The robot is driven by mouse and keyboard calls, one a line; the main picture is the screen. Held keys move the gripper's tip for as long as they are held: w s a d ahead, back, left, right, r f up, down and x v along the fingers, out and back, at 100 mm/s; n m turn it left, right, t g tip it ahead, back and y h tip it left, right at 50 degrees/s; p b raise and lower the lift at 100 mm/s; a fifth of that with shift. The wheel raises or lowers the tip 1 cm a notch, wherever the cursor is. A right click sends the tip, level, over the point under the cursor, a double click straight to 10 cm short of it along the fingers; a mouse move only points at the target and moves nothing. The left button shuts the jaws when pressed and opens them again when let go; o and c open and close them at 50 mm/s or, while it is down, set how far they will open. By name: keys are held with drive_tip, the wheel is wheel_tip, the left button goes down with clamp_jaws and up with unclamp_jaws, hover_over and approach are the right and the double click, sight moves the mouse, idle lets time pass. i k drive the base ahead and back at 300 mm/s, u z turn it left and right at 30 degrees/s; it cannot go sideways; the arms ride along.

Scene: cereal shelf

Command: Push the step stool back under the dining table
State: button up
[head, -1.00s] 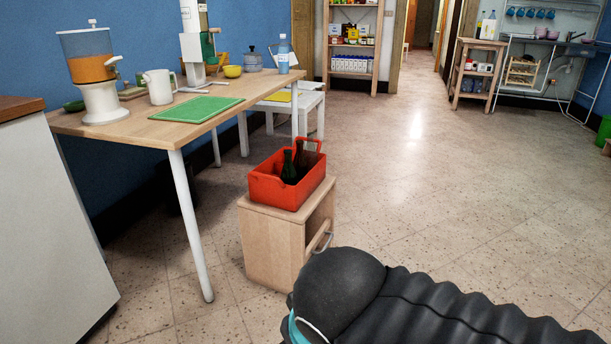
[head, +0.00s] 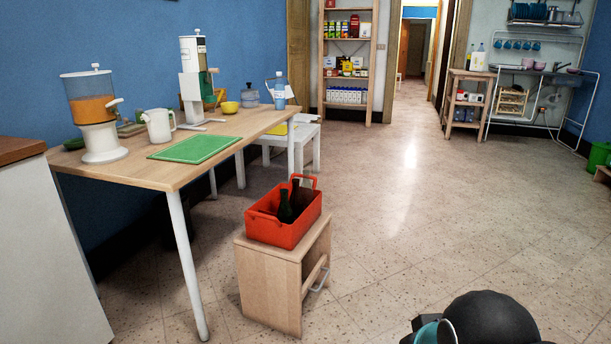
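The step stool (head: 268,287) is a light wooden box-like stool with an open side facing right and a grey bar handle (head: 319,279) low on that side. It stands upright on the floor, just right of the dining table's near white leg. A red crate (head: 279,233) holding dark bottles (head: 285,207) sits on its top. The dining table (head: 190,178) has a pale wooden top and white legs. My gripper is not in view; only a dark rounded part of my arm with a teal ring shows at the bottom right, apart from the stool.
On the table are a juice dispenser (head: 91,112), a white jug (head: 158,126) and a green board (head: 194,149). A white cabinet (head: 50,255) stands at the left. The floor (head: 420,220) at right is clear.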

sight(272, 293)
drive_tip(key=z, duration=0.45)
drive_tip(key=k, duration=0.55)
drive_tip(key=z, duration=0.05)
drive_tip(key=i, duration=0.3)
drive_tip(key=u, duration=0.8)
drive_tip(key=i, duration=1.4)
drive_tip(key=z, duration=1.05)
drive_tip(key=i, duration=0.3)
drive_tip(key=z, duration=0.3)
